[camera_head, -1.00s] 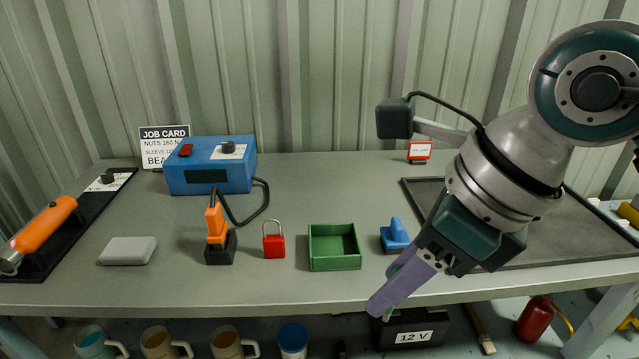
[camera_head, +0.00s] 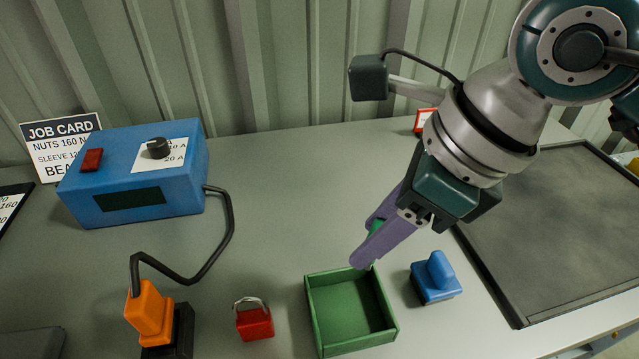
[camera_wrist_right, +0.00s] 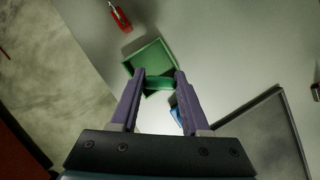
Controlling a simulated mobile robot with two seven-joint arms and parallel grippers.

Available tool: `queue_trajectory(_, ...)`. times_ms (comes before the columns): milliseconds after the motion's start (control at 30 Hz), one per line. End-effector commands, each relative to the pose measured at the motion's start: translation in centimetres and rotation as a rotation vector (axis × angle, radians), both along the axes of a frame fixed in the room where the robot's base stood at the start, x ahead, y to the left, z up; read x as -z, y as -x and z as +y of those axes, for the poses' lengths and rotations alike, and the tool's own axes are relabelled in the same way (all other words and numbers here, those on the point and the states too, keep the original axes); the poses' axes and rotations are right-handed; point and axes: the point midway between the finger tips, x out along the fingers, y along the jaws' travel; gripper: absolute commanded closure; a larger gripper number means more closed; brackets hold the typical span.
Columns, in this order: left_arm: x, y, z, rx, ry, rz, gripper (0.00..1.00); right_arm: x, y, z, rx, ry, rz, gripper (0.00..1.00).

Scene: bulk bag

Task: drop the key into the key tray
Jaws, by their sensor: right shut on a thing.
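The green key tray (camera_head: 322,318) is an open, empty-looking box on the bench. It also shows in the right wrist view (camera_wrist_right: 133,65), beyond the fingertips. My right gripper (camera_head: 369,240) points down at the tray's back edge, its purple fingers apparently above the bench. It is shut on a small green thing, which I take to be the key (camera_head: 377,227). In the right wrist view the key (camera_wrist_right: 158,83) spans between the two fingertips (camera_wrist_right: 159,78). The fingers hide most of it in the head view. My left gripper is not in view.
A blue block with a raised grip (camera_head: 436,279) stands just right of the tray. A red padlock (camera_head: 254,322) stands to its left. Farther left are an orange-handled tool (camera_head: 149,312) and a blue box (camera_head: 135,180) with a cable. A dark mat (camera_head: 560,230) lies right.

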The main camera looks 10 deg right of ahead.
Motion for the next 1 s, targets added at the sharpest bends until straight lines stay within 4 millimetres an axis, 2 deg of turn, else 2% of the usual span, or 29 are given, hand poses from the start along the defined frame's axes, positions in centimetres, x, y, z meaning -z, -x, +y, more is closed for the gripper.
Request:
queue_trajectory(400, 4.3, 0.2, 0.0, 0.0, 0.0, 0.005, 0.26, 5.1, 0.0, 0.0, 0.001, -0.001, 0.001, 1.0)
queue_trajectory(733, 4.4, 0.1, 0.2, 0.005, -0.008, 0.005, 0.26, 5.4, 0.0, 0.0, 0.0, 0.0, 0.0, 1.0)
queue_trajectory(767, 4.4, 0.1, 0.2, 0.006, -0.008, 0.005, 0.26, 5.4, 0.0, 0.0, 0.0, 0.0, 0.0, 0.53)
queue_trajectory(1000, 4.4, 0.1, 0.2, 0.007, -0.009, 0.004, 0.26, 5.4, 0.0, 0.0, 0.0, 0.0, 0.0, 0.26)
